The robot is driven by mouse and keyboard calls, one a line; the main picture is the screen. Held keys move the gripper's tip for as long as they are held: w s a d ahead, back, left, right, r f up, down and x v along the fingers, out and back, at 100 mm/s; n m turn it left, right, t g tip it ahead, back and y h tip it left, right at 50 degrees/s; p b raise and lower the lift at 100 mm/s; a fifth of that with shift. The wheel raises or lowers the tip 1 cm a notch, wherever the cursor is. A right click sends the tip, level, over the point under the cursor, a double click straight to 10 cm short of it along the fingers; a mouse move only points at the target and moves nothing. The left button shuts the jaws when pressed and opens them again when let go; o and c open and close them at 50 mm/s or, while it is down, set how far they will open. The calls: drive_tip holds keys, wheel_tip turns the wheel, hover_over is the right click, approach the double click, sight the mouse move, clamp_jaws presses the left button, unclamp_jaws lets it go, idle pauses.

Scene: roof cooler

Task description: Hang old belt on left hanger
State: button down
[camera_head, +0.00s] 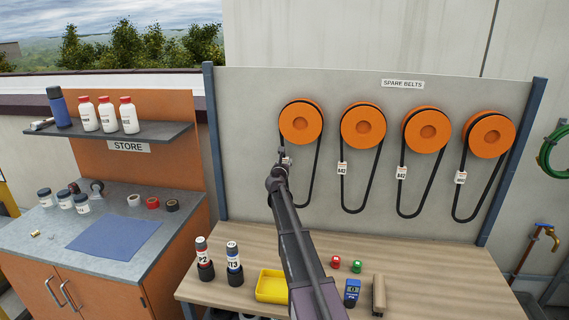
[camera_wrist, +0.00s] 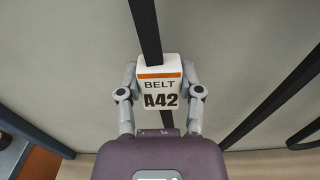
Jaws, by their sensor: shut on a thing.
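Several orange round hangers are on the grey panel under a "SPARE BELTS" sign. The leftmost hanger (camera_head: 301,122) has a black belt (camera_head: 317,170) looped over it, hanging down in a long loop. My gripper (camera_head: 285,160) is in front of this belt's left strand, just below the hanger. In the wrist view its fingers (camera_wrist: 160,95) are shut on the white tag (camera_wrist: 160,74) of the belt, one at each side; the tag reads "BELT A42". The belt strand (camera_wrist: 146,30) runs up from the tag. My arm hides part of the loop's lower left.
Other hangers (camera_head: 363,125) to the right each carry a tagged belt. The wooden bench (camera_head: 440,275) below holds two labelled bottles (camera_head: 234,262), a yellow tray (camera_head: 270,285) and small items. A store shelf (camera_head: 110,133) stands at left. Blue posts (camera_head: 215,150) edge the panel.

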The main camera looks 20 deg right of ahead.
drive_tip(key=shift+c, duration=0.9)
unclamp_jaws()
drive_tip(key=shift+s, duration=0.1)
drive_tip(key=v, duration=1.2)
